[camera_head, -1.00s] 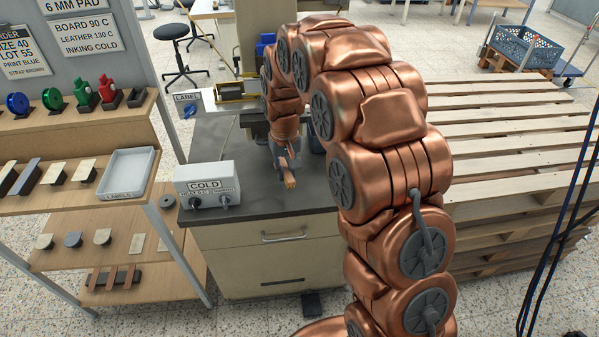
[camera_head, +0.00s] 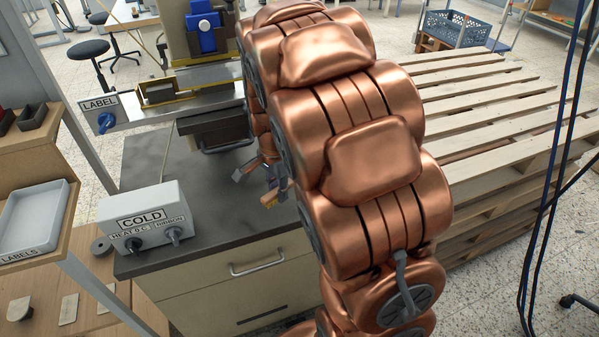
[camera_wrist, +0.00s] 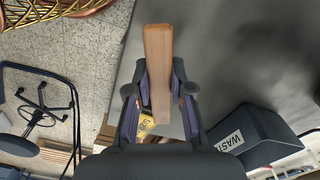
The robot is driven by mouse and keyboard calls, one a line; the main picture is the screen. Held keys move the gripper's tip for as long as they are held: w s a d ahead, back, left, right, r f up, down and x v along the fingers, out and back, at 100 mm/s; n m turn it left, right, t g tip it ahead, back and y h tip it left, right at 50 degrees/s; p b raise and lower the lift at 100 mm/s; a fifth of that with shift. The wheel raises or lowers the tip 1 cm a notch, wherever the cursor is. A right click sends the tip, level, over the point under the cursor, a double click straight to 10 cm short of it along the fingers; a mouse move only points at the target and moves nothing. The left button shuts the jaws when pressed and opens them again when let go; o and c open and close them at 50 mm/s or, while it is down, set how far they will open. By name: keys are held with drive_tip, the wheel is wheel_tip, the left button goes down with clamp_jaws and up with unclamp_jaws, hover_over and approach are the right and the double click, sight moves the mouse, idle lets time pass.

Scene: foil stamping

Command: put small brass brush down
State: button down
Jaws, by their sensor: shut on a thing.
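The small brass brush shows as a plain wooden bar (camera_wrist: 158,65) in the wrist view, standing between the fingers of my gripper (camera_wrist: 160,92). My gripper is shut on it. In the head view my gripper (camera_head: 272,178) is over the right part of the dark bench top (camera_head: 190,185), and the brush's wooden end (camera_head: 268,200) points down toward the front edge. My copper arm hides part of the gripper and the bench's right side. I cannot see bristles, nor tell whether the brush touches the bench top.
The stamping press (camera_head: 205,90) is behind. A dark WASTE bin (camera_wrist: 250,130) shows in the wrist view. Shelves with a LABELS tray (camera_head: 35,218) are left, pallets (camera_head: 490,120) right. The bench's middle is clear.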

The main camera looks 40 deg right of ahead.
drive_tip(key=shift+w+d+f, duration=0.1)
drive_tip(key=shift+w+d, duration=0.15)
drive_tip(key=shift+d, duration=0.25)
drive_tip(key=w+d, duration=0.2)
drive_tip(key=d, duration=0.2)
drive_tip(key=w+d+f+p, duration=0.1)
drive_tip(key=w+d, duration=0.2)
drive_tip(key=d, duration=0.1)
drive_tip(key=w+d+p, duration=0.1)
drive_tip(key=w+d, duration=0.1)
drive_tip(key=d, duration=0.2)
drive_tip(key=shift+w+d+f, duration=0.25)
drive_tip(key=shift+w+d, duration=0.05)
drive_tip(key=shift+d, duration=0.05)
drive_tip(key=shift+f+p, duration=0.35)
drive_tip(key=shift+f, duration=1.4)
drive_tip(key=c, duration=1.5)
unclamp_jaws()
drive_tip(key=shift+f, duration=0.15)
drive_tip(key=o, duration=0.5)
drive_tip(key=shift+c, duration=0.2)
